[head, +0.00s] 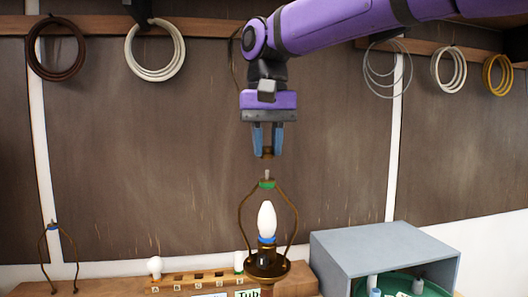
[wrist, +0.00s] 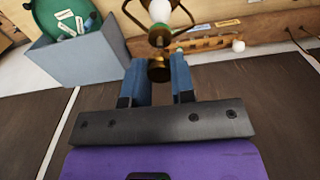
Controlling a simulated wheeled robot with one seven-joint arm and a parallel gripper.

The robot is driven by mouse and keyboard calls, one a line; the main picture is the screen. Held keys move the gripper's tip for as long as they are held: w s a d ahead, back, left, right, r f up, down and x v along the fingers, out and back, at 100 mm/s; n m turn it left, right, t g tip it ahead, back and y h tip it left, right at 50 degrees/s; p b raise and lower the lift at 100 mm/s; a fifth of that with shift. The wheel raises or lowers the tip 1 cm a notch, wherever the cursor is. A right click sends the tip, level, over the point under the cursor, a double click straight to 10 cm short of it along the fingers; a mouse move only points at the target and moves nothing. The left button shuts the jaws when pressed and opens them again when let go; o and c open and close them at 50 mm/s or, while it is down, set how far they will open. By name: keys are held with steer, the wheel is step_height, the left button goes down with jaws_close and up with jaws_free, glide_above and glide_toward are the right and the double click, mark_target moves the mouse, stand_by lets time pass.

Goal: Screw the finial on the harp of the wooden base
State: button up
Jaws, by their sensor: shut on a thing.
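My gripper (head: 267,141) points down, and its blue fingers are shut on a small brass finial (head: 267,152). The finial also shows between the fingertips in the wrist view (wrist: 159,70). Below it stands a lamp with a brass harp (head: 288,204) around a white bulb (head: 266,219). The harp has a green band and a thin stud (head: 267,174) at its top. In the head view the finial is a short gap above the stud, roughly in line with it. The lamp's base (head: 267,265) is dark and only partly in view; I cannot tell its material.
A grey open box (head: 385,245) with a green tray stands right of the lamp. Another harp (head: 50,255) stands at far left. Wire coils hang on the wall. Space around my gripper is clear.

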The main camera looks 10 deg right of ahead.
steer(key=shift+f, duration=1.3)
steer(key=shift+f, duration=0.15)
stand_by(0.4)
steer(key=shift+o, duration=0.2)
steer(key=m, duration=0.6)
steer(key=shift+m, duration=1)
steer(key=m, duration=0.8)
